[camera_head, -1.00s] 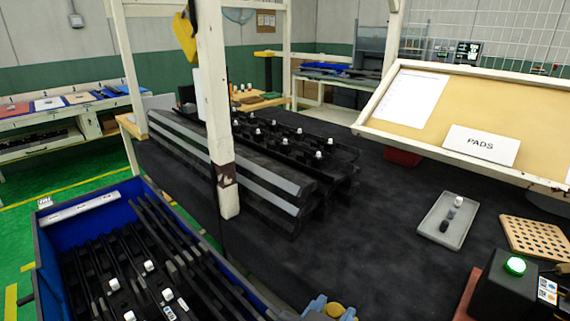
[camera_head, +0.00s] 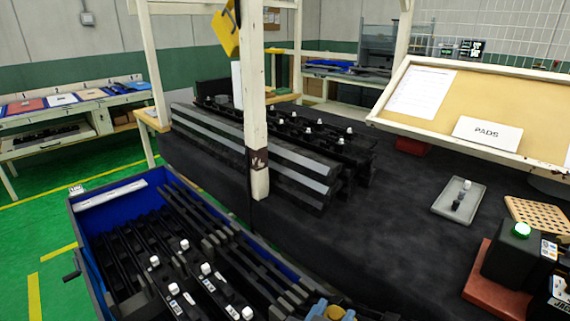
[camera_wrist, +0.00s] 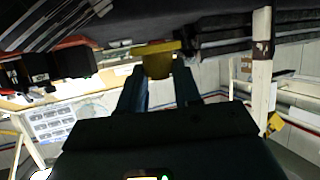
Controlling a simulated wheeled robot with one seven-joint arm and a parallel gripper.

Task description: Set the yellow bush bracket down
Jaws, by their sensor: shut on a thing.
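The yellow bush bracket (camera_wrist: 157,60) is between the fingertips of my gripper (camera_wrist: 158,78) in the wrist view, and the jaws are shut on it. In the head view only the top of my gripper (camera_head: 322,309) and a bit of the yellow bracket (camera_head: 336,313) show at the bottom edge. The bracket is held in the air. How far it is above the black-covered table (camera_head: 390,215) is hard to tell.
A blue crate (camera_head: 100,200) of black trim strips stands at lower left. Stacked black and grey strips (camera_head: 270,150) lie behind a white post (camera_head: 256,120). A grey tray (camera_head: 447,208), a perforated board (camera_head: 538,220) and a green-button box (camera_head: 510,255) sit at right. The table middle is clear.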

